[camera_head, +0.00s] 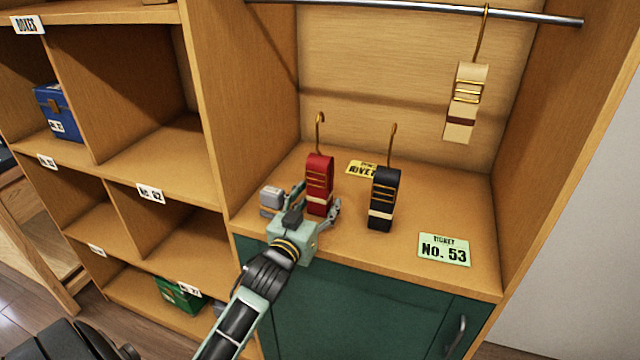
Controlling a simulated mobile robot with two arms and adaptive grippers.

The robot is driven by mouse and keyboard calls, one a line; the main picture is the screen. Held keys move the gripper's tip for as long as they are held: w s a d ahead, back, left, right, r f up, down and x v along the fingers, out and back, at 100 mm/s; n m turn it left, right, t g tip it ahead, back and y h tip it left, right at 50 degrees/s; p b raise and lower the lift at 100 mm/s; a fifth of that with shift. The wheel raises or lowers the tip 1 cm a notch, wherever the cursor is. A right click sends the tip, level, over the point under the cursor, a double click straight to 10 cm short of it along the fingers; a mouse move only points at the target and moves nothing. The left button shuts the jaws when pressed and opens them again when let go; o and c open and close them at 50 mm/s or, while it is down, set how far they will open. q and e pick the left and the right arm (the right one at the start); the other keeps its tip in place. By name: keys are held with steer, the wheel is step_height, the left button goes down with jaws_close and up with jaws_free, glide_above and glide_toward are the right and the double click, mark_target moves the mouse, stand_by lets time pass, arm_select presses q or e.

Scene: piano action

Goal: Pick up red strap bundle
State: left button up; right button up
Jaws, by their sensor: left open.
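The red strap bundle (319,178) stands upright on the wooden counter, with gold bands, a pale strip low down and a gold hook on top. My left gripper (314,207) is at its front lower part, open, with one finger on each side of it. I cannot tell whether the fingers touch it. The bundle's lowest part is partly hidden by the gripper. My right gripper does not show.
A black strap bundle (383,199) stands close on the right. A cream bundle (465,103) hangs from the metal rail (420,12). Shelves (160,150) stand left.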

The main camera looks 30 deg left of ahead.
arm_select(q)
steer(key=shift+w+a, duration=0.2)
steer(key=shift+w, duration=0.8)
steer(key=c, duration=1.4)
steer(key=shift+r, duration=0.1)
